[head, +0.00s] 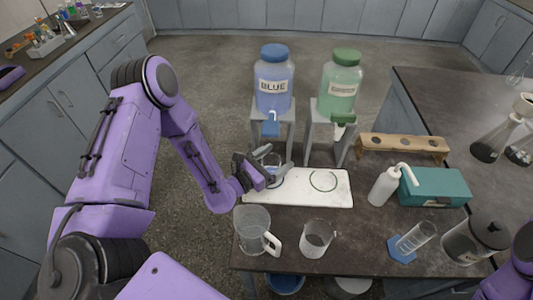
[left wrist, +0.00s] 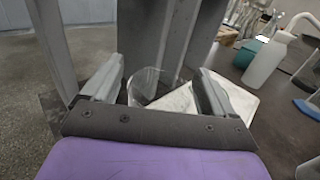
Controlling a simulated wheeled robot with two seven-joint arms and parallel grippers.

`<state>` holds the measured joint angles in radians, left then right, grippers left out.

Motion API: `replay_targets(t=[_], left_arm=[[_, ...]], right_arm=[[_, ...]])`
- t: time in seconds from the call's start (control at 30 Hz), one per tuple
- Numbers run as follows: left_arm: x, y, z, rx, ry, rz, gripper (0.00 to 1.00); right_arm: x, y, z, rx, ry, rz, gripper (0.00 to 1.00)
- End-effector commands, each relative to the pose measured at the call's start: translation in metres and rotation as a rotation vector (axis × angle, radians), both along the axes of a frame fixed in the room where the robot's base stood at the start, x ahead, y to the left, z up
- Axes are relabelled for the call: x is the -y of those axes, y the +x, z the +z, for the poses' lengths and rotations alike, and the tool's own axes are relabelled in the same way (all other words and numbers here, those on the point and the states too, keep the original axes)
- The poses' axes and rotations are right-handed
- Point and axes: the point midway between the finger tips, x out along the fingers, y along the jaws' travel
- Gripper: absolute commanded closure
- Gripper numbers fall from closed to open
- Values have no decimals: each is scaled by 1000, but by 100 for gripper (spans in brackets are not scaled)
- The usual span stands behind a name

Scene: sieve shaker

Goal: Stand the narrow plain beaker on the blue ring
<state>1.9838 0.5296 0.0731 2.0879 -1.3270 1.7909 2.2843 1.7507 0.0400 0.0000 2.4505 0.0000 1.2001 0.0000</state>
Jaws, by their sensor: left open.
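A narrow clear beaker (head: 272,160) stands upright at the left end of the white board, below the blue jar's tap. My left gripper (head: 274,172) is open, with its fingers on either side of it. In the left wrist view the beaker (left wrist: 150,84) shows between the two spread fingertips (left wrist: 158,88), with no clear grip on it. Part of a dark ring shows on the board beneath the beaker and fingers; its colour is hard to tell and the fingers cover much of it. My right gripper is not in view.
The white board (head: 300,199) has another ring (head: 323,180), empty, on its right. Blue (head: 273,85) and green (head: 341,85) jars stand on grey stands behind. A handled jug (head: 254,230) and wider beaker (head: 317,238) stand in front. A wash bottle (head: 384,186) is at right.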

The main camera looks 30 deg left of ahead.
Motion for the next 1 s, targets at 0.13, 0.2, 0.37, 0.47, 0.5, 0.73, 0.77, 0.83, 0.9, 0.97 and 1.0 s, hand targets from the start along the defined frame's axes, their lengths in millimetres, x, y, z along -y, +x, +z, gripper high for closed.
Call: replay_targets(t=[0.13,0.2,0.37,0.47,0.5,0.73,0.77,0.83,0.9,0.97,1.0], left_arm=[[-11,-29,-5,-4,-5,6,13],[-17,-47,-5,-4,-6,7,13],[-30,-84,-3,-2,-3,6,13],[-36,-100,-2,-1,-2,4,13],[-37,-105,-2,-3,-2,4,13],[-39,-112,-1,-1,-1,1,13],[-39,-112,-1,-1,-1,1,13],[-39,-112,-1,-1,-1,1,13],[-39,-112,-1,-1,-1,1,13],[-39,-112,-1,-1,-1,1,13],[-39,-112,-1,-1,-1,1,13]], right_arm=[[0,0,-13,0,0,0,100],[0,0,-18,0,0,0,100],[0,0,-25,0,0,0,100],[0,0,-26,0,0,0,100],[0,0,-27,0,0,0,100],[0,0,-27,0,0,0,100],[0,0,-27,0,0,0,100],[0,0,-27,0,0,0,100],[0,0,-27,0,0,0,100],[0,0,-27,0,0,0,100],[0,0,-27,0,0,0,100]])
